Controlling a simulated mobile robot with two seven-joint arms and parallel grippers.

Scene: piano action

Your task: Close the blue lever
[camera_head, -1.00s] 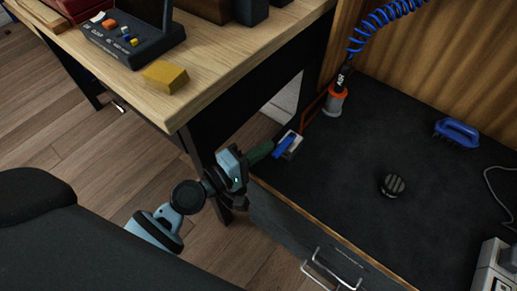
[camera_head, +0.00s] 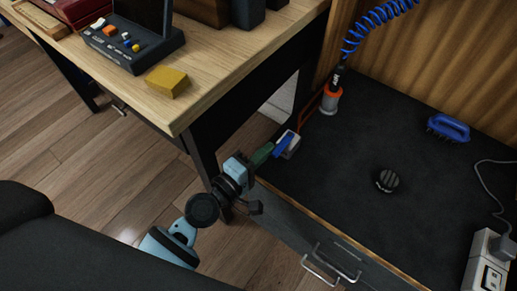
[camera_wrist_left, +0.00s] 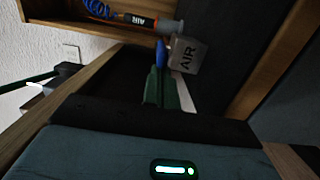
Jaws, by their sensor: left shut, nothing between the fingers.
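The blue lever (camera_head: 283,143) sits on a small light-grey block (camera_head: 292,147) at the near left corner of the dark worktop. My right gripper is out of view.
An orange-and-grey air tool (camera_head: 329,97) on a coiled blue hose (camera_head: 365,28) stands behind the block. A blue brush (camera_head: 448,127), a dark round knob (camera_head: 387,180) and a white power strip (camera_head: 487,262) lie on the worktop. A wooden table (camera_head: 210,80) stands left.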

